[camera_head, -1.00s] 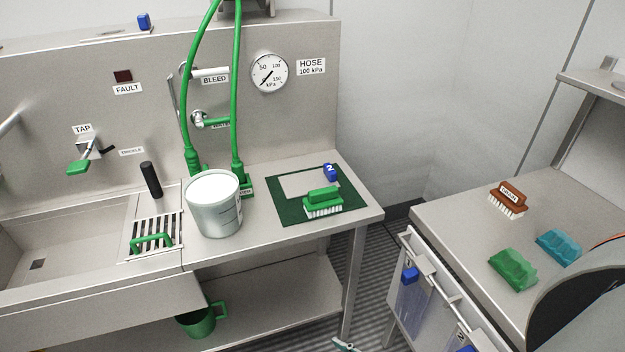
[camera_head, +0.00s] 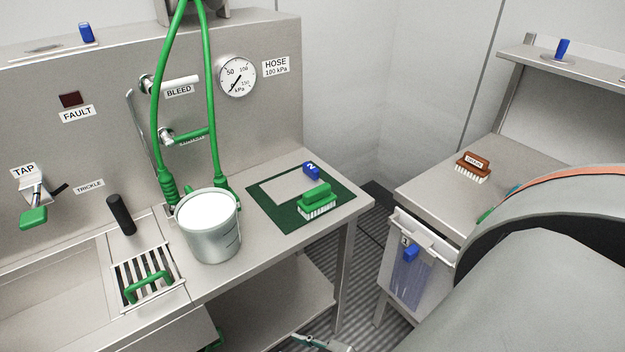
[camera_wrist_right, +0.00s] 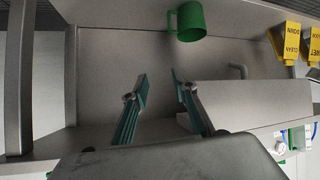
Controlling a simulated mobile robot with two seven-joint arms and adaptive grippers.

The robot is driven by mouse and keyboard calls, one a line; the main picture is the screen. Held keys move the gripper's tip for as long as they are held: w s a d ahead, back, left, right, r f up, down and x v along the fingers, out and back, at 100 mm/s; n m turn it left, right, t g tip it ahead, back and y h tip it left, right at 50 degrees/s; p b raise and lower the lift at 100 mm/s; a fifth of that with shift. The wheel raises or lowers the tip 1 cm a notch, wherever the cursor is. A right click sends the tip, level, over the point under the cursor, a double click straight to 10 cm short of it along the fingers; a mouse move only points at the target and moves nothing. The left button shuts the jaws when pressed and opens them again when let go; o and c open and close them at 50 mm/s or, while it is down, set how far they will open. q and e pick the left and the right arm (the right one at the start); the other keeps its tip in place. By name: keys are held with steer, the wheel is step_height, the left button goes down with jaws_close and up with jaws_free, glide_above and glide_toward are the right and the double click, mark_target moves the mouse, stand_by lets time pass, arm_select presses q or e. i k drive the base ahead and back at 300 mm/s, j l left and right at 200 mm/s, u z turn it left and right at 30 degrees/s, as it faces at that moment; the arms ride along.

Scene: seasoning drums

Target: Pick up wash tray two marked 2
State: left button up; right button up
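The wash tray with the blue tag marked 2 is a flat pale grey tray (camera_head: 283,190) on the dark green mat (camera_head: 270,218) at the right of the bench. Its blue tag (camera_head: 311,170) stands at the back right corner. A green brush (camera_head: 317,200) sits just in front of the tray and hides part of its near edge. My right gripper (camera_wrist_right: 160,85) is open and empty in the right wrist view, with the lower shelf behind it. Part of it shows at the bottom edge of the head view (camera_head: 320,343), well below the mat. My left gripper is not in view.
A grey bucket (camera_head: 208,228) stands left of the mat, with green hoses (camera_head: 209,100) behind it. A brown brush (camera_head: 473,166) lies on the right-hand counter. A green mug (camera_wrist_right: 187,21) shows in the wrist view. My right arm covers the lower right.

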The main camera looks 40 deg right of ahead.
mark_target(283, 189)
steer(key=j+z, duration=0.1)
steer(key=z, duration=1.3)
